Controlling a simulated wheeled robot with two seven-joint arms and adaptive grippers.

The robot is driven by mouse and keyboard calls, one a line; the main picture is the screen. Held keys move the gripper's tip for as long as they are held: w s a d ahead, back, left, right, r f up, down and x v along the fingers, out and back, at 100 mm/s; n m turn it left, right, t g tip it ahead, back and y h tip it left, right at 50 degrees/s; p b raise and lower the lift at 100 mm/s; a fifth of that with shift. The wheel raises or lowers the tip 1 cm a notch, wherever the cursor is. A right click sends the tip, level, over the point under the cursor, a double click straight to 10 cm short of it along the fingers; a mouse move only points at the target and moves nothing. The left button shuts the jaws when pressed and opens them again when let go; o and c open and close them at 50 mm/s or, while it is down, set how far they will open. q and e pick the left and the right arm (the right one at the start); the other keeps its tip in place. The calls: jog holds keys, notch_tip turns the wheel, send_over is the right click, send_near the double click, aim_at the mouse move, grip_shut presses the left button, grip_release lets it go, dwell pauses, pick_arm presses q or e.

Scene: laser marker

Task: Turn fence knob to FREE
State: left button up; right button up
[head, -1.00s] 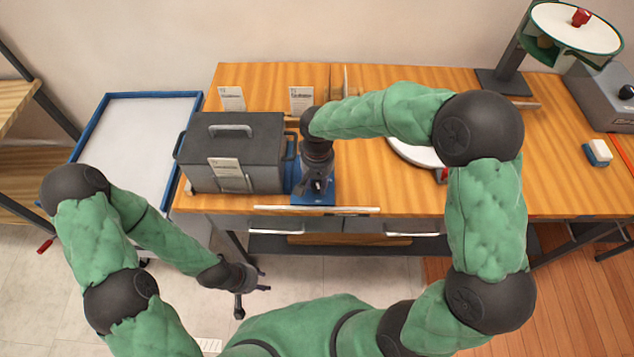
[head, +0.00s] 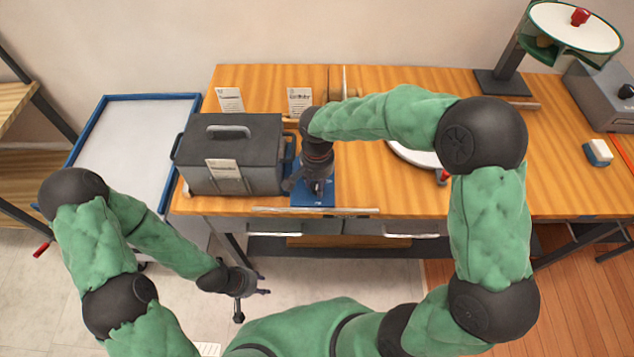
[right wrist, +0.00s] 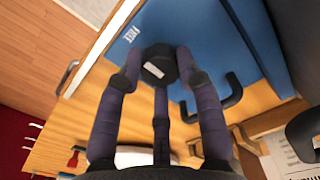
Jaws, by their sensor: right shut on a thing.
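The fence knob (right wrist: 160,66) is dark with a white mark on its face. It sits on the blue plate (right wrist: 210,35) at the table's front edge; the plate also shows in the head view (head: 325,196). White lettering (right wrist: 132,33) is on the plate beside the knob, too small to read surely. My right gripper (right wrist: 158,80) has its fingers around the knob and is shut on it; in the head view, the gripper (head: 312,185) hides the knob. My left gripper (head: 250,296) is open and empty, in front of the table above the floor.
A dark grey box with a handle (head: 232,150) stands just left of the blue plate. A round white disc (head: 408,153) lies to the right, partly behind my right arm. A black hook-shaped handle (right wrist: 232,92) is close to the fingers.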

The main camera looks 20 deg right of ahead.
jog(key=shift+w+r, duration=0.15)
jog(key=shift+w, duration=0.1)
jog(key=o, duration=1.1)
jog(key=shift+d, duration=0.1)
jog(key=shift+o, duration=0.2)
notch_tip(320, 180, up, 12)
